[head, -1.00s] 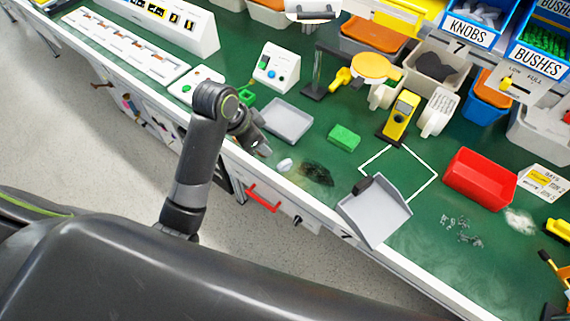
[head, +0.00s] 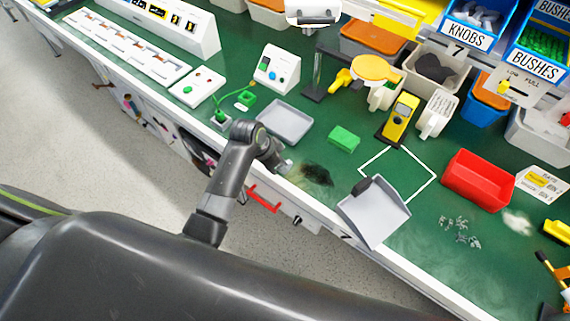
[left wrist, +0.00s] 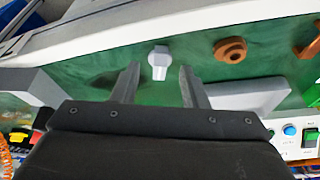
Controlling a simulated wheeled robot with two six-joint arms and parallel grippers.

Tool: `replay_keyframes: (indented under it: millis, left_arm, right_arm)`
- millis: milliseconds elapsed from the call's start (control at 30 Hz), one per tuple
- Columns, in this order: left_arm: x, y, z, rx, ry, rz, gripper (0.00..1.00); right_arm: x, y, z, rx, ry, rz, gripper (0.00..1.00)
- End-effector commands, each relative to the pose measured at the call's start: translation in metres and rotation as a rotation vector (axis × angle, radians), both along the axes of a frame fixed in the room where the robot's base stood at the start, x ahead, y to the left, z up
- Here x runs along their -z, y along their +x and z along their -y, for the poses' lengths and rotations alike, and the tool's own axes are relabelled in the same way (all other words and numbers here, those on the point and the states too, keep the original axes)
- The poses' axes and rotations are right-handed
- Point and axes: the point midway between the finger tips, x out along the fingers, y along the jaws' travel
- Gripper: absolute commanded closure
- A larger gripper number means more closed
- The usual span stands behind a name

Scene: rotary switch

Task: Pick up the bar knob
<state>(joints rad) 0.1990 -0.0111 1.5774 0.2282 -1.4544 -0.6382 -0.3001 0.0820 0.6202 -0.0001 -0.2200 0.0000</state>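The bar knob (left wrist: 158,62) is a small pale grey-white piece on the green worktop in the left wrist view. It lies ahead of my left gripper (left wrist: 157,82), in line with the gap between its two fingers. The fingers are apart, and the knob does not look gripped. In the head view my left gripper (head: 281,166) is low over the front edge of the bench, and the knob is mostly or wholly hidden by it. My right gripper is in neither view.
A grey tray (head: 287,122) lies just behind the gripper, also seen in the left wrist view (left wrist: 248,96). A dark smudge (head: 318,175) and a green block (head: 344,139) are to the right. A brown ring (left wrist: 231,50) lies near the knob. A grey dustpan (head: 375,217) overhangs the front edge.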

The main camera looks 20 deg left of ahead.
Motion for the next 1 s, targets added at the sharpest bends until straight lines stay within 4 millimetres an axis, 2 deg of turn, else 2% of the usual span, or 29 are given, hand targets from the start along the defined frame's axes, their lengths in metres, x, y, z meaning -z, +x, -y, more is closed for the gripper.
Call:
replay_keyframes:
  millis: [200, 500, 800, 1000]
  left_arm:
    - [0.019, 0.006, 0.005, -0.001, 0.0, -0.002, 0.6]
    - [0.022, 0.007, 0.005, 0.0, 0.001, 0.001, 0.6]
    - [0.022, 0.007, 0.006, -0.001, 0.0, 0.0, 0.98]
    - [0.022, 0.007, 0.006, -0.001, 0.0, 0.0, 1.0]
  right_arm:
    - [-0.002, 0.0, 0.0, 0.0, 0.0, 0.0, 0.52]
    - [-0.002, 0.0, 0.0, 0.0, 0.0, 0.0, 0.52]
    - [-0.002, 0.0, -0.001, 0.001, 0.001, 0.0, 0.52]
    - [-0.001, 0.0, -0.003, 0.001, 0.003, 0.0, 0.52]
